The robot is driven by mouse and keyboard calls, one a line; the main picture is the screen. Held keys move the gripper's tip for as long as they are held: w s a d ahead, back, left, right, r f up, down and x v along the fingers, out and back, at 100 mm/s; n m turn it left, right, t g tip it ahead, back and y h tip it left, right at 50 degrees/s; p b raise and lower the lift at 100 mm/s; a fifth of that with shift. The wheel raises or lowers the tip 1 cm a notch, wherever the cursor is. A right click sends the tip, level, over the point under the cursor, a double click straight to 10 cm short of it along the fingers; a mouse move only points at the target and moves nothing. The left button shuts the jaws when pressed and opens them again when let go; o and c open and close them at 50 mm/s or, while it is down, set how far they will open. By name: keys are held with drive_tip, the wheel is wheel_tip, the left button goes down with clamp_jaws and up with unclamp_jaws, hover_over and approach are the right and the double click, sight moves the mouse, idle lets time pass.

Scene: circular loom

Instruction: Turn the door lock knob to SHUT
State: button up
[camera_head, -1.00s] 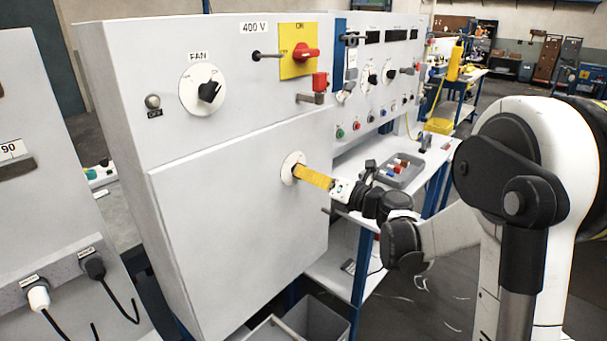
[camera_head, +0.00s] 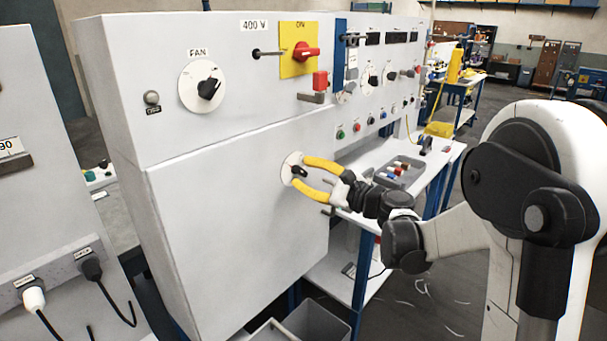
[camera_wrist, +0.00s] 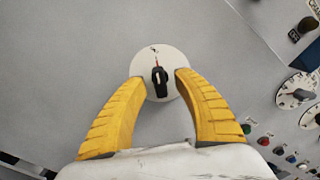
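The door lock knob (camera_head: 299,172) is a small black knob on a round white plate (camera_head: 287,176), on the lower door panel of the grey cabinet. In the wrist view the knob (camera_wrist: 160,82) lies between the fingertips, on its white plate (camera_wrist: 178,58), with a red mark just above it. The lettering on the plate is too small to read. My gripper (camera_head: 304,171) is open, its two yellow fingers spread on either side of the knob. In the wrist view the fingers of my gripper (camera_wrist: 160,76) show gaps to the knob on both sides.
Above the door are a FAN dial (camera_head: 203,87), a yellow-backed red switch (camera_head: 305,52) and a red-and-grey handle (camera_head: 314,88) that juts out. A shelf to the right holds a grey tray (camera_head: 408,176). A grey bin (camera_head: 315,322) stands below.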

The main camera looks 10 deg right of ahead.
drive_tip(key=shift+d, duration=0.1)
drive_tip(key=v, duration=0.7)
